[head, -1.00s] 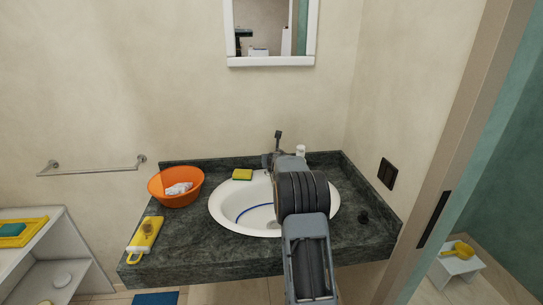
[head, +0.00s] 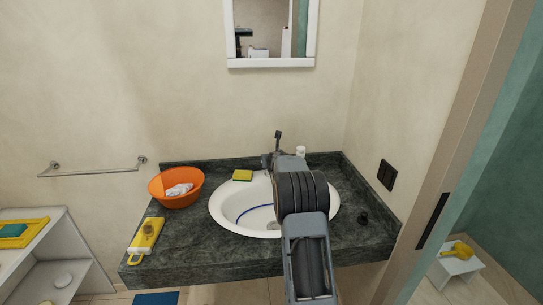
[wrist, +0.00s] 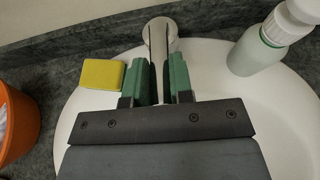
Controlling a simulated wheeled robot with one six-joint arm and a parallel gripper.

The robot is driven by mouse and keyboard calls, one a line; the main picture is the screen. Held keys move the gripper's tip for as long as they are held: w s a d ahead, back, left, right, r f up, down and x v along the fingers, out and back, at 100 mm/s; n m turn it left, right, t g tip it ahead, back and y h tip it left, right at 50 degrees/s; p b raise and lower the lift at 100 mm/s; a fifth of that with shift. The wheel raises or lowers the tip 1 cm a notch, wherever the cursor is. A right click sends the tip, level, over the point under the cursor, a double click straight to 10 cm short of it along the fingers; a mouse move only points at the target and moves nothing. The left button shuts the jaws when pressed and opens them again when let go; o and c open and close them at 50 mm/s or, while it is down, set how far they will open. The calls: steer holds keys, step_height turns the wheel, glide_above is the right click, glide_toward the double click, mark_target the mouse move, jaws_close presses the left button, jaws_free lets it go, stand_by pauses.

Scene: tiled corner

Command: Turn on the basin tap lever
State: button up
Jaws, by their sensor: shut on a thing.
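The basin tap (wrist: 160,28) is a pale metal fitting at the back rim of the white basin, near the top middle of the wrist view. Its narrow lever points toward me. My gripper (wrist: 160,76) has green finger pads, one on each side of the lever, and is shut on it. The white oval basin (head: 225,211) is set in a dark stone counter (head: 190,245).
A white pump bottle (wrist: 258,50) stands close to the right of the tap. A yellow sponge (wrist: 102,74) lies to its left. An orange bowl (head: 160,190) holding something white and a yellow bottle (head: 147,233) are on the counter's left.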

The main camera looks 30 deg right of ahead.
steer(key=shift+w+d+r+p, duration=0.1)
steer(key=shift+w+r+p, duration=0.05)
steer(key=shift+r+p, duration=0.3)
steer(key=shift+w+d+r+p, duration=0.1)
steer(key=shift+w+r+p, duration=0.05)
steer(key=shift+r+p, duration=0.25)
steer(key=o, duration=0.7)
steer(key=shift+a, duration=0.1)
steer(key=b+v, duration=0.2)
steer(key=v, duration=0.6)
steer(key=shift+s, duration=0.1)
